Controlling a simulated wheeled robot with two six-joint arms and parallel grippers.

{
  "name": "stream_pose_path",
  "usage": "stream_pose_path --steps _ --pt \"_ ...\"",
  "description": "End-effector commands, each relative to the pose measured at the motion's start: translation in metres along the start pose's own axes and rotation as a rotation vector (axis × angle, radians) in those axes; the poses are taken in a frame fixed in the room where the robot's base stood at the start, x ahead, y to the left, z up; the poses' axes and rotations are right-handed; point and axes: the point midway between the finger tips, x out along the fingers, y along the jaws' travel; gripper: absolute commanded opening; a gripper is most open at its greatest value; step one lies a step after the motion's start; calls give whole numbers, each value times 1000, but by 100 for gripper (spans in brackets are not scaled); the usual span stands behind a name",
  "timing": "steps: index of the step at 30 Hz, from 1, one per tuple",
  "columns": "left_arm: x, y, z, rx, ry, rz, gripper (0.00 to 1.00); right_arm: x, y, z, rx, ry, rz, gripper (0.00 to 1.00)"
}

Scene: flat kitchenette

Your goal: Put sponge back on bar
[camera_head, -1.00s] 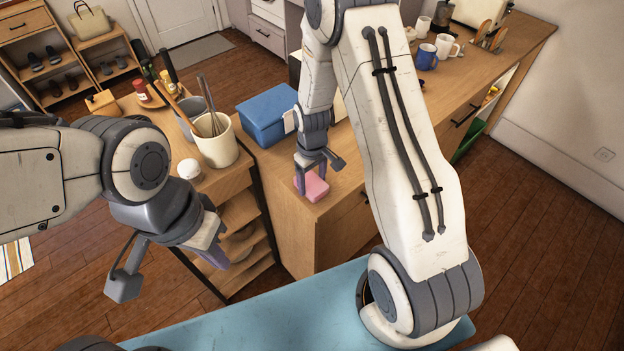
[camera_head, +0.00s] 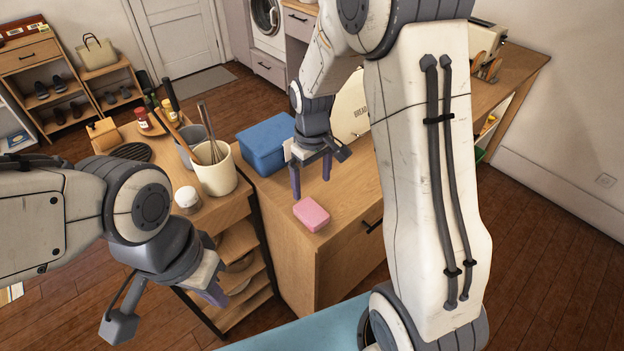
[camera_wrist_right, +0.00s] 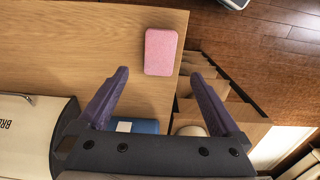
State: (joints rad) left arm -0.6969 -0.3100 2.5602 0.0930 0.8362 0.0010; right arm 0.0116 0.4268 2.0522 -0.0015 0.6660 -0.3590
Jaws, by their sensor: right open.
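The pink sponge (camera_head: 311,214) lies flat on the wooden counter (camera_head: 285,228), near its front corner. It also shows in the right wrist view (camera_wrist_right: 160,52), near the counter edge. My right gripper (camera_head: 311,187) is open and empty, apart from the sponge and raised behind it. In the right wrist view its two purple fingers (camera_wrist_right: 160,76) are spread wide, with the sponge beyond the tips. My left gripper (camera_head: 214,294) hangs at the lower left, away from the sponge; its finger opening is hidden by the angle. I cannot single out a separate bar from the counter.
A blue box (camera_head: 265,146) and a bread bin (camera_head: 350,105) stand behind my right gripper. The counter around the sponge is clear.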

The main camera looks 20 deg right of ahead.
Motion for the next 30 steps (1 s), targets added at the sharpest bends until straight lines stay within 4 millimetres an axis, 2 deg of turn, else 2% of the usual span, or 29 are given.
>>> stream_pose_path --steps 3,5,8,11,12,15,18,21,23,30 --pt "2 0 0 0 0 0 0 -10 -1 0 -2 2 0 100" --pt "2 0 0 0 0 0 0 -17 -10 1 -11 5 0 100" --pt "2 0 0 0 0 0 0 -36 -47 10 -50 15 -5 100" --pt "2 0 0 0 0 0 0 -59 -104 35 -113 31 -16 100" --pt "2 0 0 0 0 0 0 -68 -126 50 -138 36 -23 100" --pt "2 0 0 0 0 0 0 -82 -169 92 -197 44 -42 100" --pt "2 0 0 0 0 0 0 -88 -196 131 -244 48 -59 100" --pt "2 0 0 0 0 0 0 -90 -209 158 -274 47 -72 100" --pt "2 0 0 0 0 0 0 -90 -212 168 -284 46 -76 100" --pt "2 0 0 0 0 0 0 -90 -214 174 -287 45 -79 100"
